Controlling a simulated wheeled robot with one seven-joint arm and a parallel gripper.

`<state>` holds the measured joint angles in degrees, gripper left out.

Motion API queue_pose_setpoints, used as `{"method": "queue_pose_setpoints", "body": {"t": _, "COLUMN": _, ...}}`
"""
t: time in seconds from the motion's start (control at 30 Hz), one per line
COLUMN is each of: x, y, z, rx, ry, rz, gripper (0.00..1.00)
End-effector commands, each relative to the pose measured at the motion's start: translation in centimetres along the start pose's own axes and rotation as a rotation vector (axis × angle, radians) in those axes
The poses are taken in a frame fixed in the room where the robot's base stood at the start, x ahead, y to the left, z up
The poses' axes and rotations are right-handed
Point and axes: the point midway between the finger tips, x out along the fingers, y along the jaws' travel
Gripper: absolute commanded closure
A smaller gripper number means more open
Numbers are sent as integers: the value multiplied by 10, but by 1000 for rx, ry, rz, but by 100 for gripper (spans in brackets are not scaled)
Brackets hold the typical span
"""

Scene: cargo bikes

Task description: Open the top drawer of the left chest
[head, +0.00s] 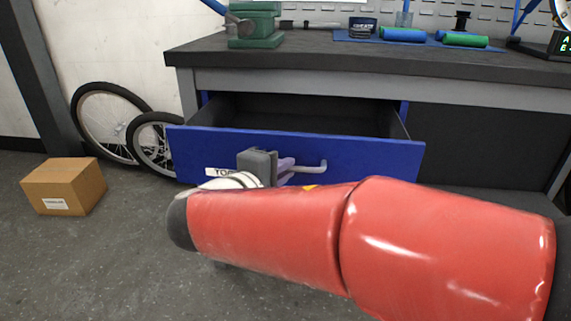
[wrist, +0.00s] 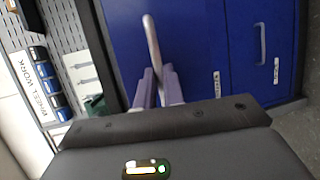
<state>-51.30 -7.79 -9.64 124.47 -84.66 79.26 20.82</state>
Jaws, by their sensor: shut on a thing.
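The blue top drawer (head: 370,152) stands well open under the workbench in the head view, and its dark empty-looking inside shows behind the front. A label starting with "TO" (head: 216,172) is at the left of its front. Its grey bar handle (head: 315,167) is at the middle. My gripper (head: 290,170) is shut on this handle, with its pale purple fingers around the bar. In the wrist view my gripper (wrist: 159,82) has the handle (wrist: 151,42) between its fingers, close to the blue drawer front (wrist: 195,40). My red arm hides what lies below the drawer in the head view.
The dark workbench top (head: 440,62) carries a green vise (head: 254,28) and green-blue rolls (head: 403,35). A cardboard box (head: 64,186) and wheels (head: 108,122) stand at left. Another blue drawer front with a handle (wrist: 261,45) shows in the wrist view. Floor at left front is clear.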

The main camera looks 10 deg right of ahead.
Motion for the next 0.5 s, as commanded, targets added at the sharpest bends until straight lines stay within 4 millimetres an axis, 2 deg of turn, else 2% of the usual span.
{"method": "queue_pose_setpoints", "body": {"t": 0.4, "x": -2, "y": -1, "z": 1, "rx": -1, "ry": 0, "rz": -1, "gripper": 100}}
{"method": "queue_pose_setpoints", "body": {"t": 0.43, "x": -2, "y": -1, "z": 1, "rx": 0, "ry": 0, "rz": -1, "gripper": 88}}
{"method": "queue_pose_setpoints", "body": {"t": 0.5, "x": -2, "y": -1, "z": 1, "rx": 0, "ry": 0, "rz": -1, "gripper": 78}}
